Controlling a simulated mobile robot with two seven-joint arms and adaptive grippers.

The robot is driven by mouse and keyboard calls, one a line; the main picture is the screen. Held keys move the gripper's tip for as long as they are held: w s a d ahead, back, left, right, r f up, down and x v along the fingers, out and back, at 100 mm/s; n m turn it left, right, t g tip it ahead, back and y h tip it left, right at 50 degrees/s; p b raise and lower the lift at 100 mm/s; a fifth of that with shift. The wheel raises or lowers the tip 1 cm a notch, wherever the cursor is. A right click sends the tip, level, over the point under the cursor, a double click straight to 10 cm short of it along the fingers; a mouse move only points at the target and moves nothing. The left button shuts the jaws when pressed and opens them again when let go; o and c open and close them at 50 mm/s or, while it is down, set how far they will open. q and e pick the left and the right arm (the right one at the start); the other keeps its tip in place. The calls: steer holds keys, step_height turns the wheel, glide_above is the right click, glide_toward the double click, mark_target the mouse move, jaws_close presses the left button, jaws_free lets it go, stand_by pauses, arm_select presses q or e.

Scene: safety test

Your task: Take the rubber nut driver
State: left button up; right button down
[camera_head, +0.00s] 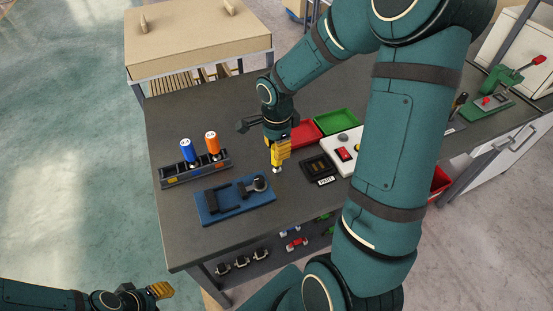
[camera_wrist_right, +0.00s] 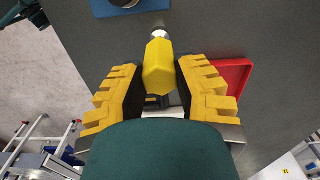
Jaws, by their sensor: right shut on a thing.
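A driver with a yellow six-sided handle (camera_wrist_right: 158,68) and a pale metal tip (camera_wrist_right: 159,33) is between the yellow-padded fingers of my right gripper (camera_wrist_right: 163,90). I take it to be the nut driver. In the head view my right gripper (camera_head: 280,150) is shut on it above the dark worktable, with the tip pointing down; I cannot tell whether the tip touches the table. A black rack (camera_head: 196,172) at the left holds a blue-handled driver (camera_head: 188,150) and an orange-handled driver (camera_head: 212,143). My left gripper (camera_head: 160,291) is low at the left, away from the table; its opening is unclear.
A blue fixture plate (camera_head: 222,206) lies at the table's front. Right of my right gripper are a red tray (camera_head: 305,134), a green tray (camera_head: 338,122), a black labelled block (camera_head: 318,168) and a white box with a red button (camera_head: 345,154). My right arm hides part of the table.

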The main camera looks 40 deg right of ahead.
steer(key=shift+r+p, duration=1.95)
steer(key=shift+r, duration=1.3)
